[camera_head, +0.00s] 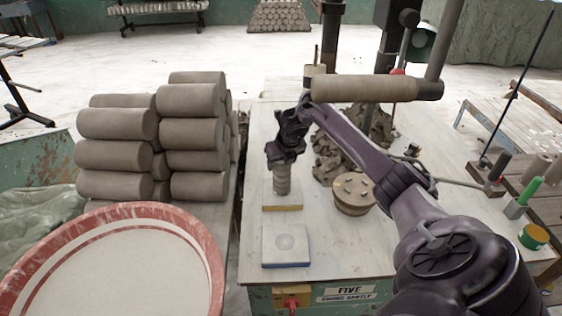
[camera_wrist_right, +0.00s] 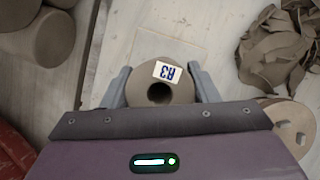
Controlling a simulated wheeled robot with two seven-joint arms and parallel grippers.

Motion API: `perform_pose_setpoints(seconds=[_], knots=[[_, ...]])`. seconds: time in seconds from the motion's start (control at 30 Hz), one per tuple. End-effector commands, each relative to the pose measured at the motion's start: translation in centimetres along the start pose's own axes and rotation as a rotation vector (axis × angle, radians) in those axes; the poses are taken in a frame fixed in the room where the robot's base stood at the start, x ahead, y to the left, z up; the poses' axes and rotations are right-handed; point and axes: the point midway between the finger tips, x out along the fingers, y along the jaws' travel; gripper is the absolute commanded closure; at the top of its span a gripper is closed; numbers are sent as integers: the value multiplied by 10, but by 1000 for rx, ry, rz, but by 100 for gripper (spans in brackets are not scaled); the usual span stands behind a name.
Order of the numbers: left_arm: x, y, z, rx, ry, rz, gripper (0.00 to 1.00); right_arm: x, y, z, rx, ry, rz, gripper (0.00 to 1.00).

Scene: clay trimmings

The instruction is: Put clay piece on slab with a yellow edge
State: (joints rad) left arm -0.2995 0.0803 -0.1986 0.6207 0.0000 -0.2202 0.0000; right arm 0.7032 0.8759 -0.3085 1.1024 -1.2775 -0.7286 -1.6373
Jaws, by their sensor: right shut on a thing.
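The clay piece (camera_head: 282,182) is a small grey-brown cylinder, upright in my right gripper (camera_head: 283,160). In the right wrist view the gripper (camera_wrist_right: 160,88) has one finger on each side of the clay piece (camera_wrist_right: 143,88), which has a hole in its top and a white label marked "A3". Below it in the head view is the slab with a yellow edge (camera_head: 283,208). The piece's lower end shows over this slab; I cannot tell whether they touch. A pale slab (camera_wrist_right: 180,45) shows partly behind the piece in the wrist view. My left gripper is not in view.
Clay rolls (camera_head: 115,155) are stacked left, behind a large red-rimmed basin (camera_head: 190,225).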

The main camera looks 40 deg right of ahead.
Motion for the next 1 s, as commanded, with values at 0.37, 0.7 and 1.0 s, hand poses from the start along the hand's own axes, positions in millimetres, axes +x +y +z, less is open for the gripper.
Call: perform_pose_setpoints(seconds=[0.37,0.7,1.0], knots=[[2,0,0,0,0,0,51,2,0,-1,0,0,0,24],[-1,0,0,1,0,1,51,-3,0,1,-1,0,0,24],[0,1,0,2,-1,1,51,-60,-2,3,-4,-6,-5,24]])
